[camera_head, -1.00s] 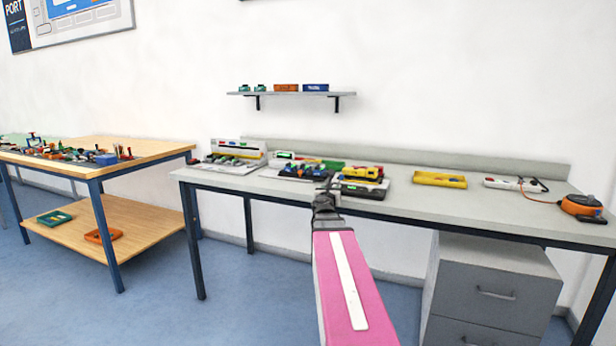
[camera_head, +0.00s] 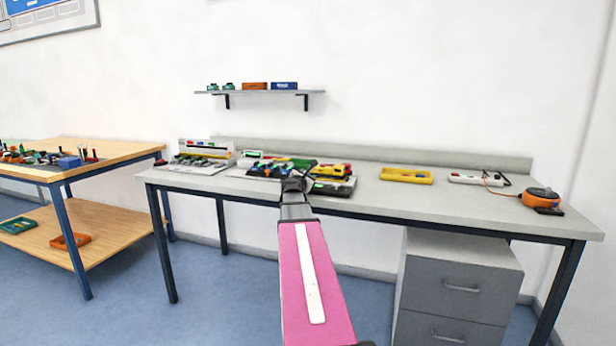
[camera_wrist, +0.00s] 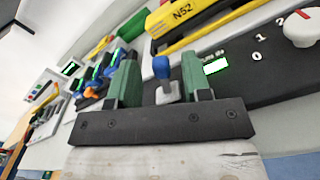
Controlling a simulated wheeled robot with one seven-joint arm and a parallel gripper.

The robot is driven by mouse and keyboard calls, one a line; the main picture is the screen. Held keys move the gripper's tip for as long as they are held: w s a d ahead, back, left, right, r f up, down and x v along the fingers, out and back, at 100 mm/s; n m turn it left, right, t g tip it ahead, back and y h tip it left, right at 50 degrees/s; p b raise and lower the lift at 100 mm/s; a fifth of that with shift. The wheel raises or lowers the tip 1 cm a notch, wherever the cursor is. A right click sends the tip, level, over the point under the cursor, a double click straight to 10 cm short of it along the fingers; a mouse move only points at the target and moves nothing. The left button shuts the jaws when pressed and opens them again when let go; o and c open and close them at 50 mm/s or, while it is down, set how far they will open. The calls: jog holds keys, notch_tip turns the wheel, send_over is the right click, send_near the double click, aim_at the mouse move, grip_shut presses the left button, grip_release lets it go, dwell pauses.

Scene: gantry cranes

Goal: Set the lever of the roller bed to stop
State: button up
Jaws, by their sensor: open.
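A lever with a blue knob (camera_wrist: 161,67) and a pale stem stands on a dark control panel (camera_wrist: 243,80) in the wrist view. It stands between the two green fingers of my gripper (camera_wrist: 160,72), with visible space on both sides. My gripper is open. Small lettering beside the right finger is partly hidden, so I cannot read it whole. A lit green display (camera_wrist: 215,66) is right of that finger. In the head view my gripper (camera_head: 299,180) is at the bench's front edge, in front of the devices; the lever cannot be made out there.
A white dial (camera_wrist: 302,28) with printed numbers is on the same panel. A yellow beam (camera_wrist: 185,18) marked N52 lies behind it. More blue levers (camera_wrist: 108,62) stand to the left. On the grey bench (camera_head: 420,205) are a yellow tray (camera_head: 406,176) and an orange reel (camera_head: 540,197).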

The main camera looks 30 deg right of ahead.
jog(key=shift+x, duration=1.15)
grip_shut()
jog(key=shift+w+a+r+n, duration=0.1)
jog(key=shift+w+a+n, duration=0.15)
jog(key=shift+n, duration=0.6)
jog(key=shift+w+a+r+n, duration=0.1)
jog(key=shift+w+a+n, duration=0.2)
jog(key=shift+n, duration=0.6)
jog(key=shift+w+a+r+n, duration=0.1)
jog(key=shift+w+a+n, duration=0.15)
jog(key=shift+n, duration=0.6)
grip_release()
